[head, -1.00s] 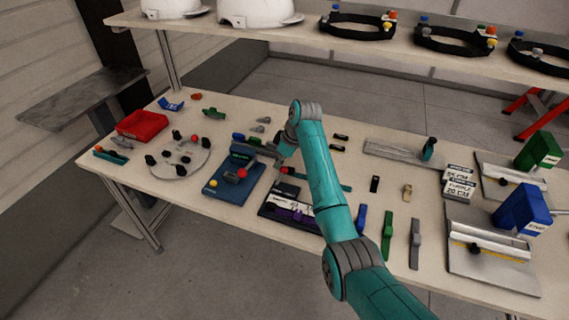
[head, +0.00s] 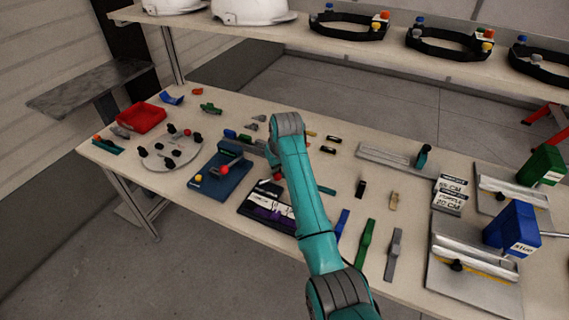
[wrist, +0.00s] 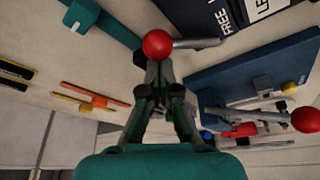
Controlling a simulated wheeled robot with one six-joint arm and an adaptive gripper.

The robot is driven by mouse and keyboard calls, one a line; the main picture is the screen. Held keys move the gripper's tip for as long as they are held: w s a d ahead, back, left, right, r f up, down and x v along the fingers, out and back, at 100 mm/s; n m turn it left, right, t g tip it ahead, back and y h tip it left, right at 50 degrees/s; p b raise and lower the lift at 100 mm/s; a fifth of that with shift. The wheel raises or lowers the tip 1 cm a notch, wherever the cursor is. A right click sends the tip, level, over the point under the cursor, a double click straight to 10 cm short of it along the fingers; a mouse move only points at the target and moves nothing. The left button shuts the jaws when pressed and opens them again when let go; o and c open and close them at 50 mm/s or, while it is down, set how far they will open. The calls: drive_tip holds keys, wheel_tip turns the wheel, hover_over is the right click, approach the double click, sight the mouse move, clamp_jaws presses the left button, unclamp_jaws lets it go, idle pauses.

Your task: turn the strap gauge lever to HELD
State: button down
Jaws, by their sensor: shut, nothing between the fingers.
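The strap gauge appears to be the dark board (head: 249,208) with white labels and a purple strip, left of my arm in the head view. In the wrist view, its dark edge (wrist: 189,14) shows at the top with the word FREE. A metal lever with a red ball knob (wrist: 157,43) sticks out from that edge to the left. My gripper (wrist: 157,78) is shut and empty, with its fingertips right at the knob. I cannot tell whether they touch it. HELD is not readable. In the head view my arm hides the fingertips and most of the lever.
A blue board (head: 216,184) with its own red-knobbed lever (wrist: 305,120) stands close beside the gauge. A teal bar (wrist: 100,20) lies on the table on the other side. Several coloured strips, including a green one (head: 366,243), lie right of my arm.

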sight(278, 175)
drive_tip(key=shift+s+d+m+h, duration=0.3)
drive_tip(key=shift+s+d+m, duration=0.2)
drive_tip(key=shift+m, duration=0.6)
drive_tip(key=shift+s+d, duration=0.1)
drive_tip(key=shift+s, duration=0.3)
drive_tip(key=shift+w+r, duration=0.25)
drive_tip(key=shift+w, duration=0.05)
drive_tip(key=w+r, duration=0.1)
drive_tip(key=w+a+r, duration=0.1)
drive_tip(key=w, duration=0.1)
drive_tip(key=a+v, duration=0.1)
drive_tip(key=v, duration=0.8)
drive_tip(key=shift+s+d, duration=0.4)
drive_tip(key=shift+s, duration=0.1)
